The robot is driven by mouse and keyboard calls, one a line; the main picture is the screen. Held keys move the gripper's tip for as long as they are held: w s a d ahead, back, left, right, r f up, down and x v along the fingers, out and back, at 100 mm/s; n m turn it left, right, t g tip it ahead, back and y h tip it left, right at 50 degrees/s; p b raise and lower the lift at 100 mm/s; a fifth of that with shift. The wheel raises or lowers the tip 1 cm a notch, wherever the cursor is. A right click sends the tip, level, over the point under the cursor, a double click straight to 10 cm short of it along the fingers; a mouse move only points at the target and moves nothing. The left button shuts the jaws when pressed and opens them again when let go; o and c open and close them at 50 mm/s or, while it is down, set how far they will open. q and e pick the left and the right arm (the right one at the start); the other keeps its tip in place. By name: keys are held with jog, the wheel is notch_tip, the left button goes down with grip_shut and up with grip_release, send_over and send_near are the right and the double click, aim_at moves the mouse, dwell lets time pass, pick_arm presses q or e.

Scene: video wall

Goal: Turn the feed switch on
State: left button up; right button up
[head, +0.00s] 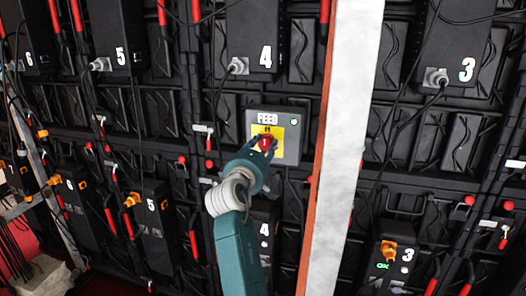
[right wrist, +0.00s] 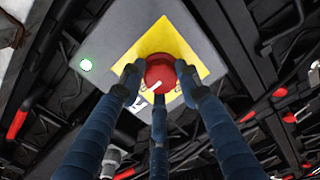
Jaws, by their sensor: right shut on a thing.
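The feed switch (head: 265,142) is a red round knob on a yellow plate, mounted on a grey box (head: 291,152) labelled FEED. My right gripper (head: 262,148) reaches up to it from below. In the right wrist view its blue fingers (right wrist: 159,88) are shut around the red knob (right wrist: 159,68). A white line shows on the knob's face, slanting in that view. Part of the plate's lettering is hidden by the fingers. My left gripper is not in view.
A tall white and orange post (head: 341,150) stands just right of the box. Black numbered panel units with cables, such as unit 4 (head: 252,35) and unit 3 (head: 455,45), fill the wall. Red-handled levers and plugs stick out around them.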

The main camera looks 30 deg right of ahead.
jog(key=shift+s+d+m, duration=0.15)
jog(key=shift+d+m, duration=0.1)
jog(key=shift+m, duration=0.05)
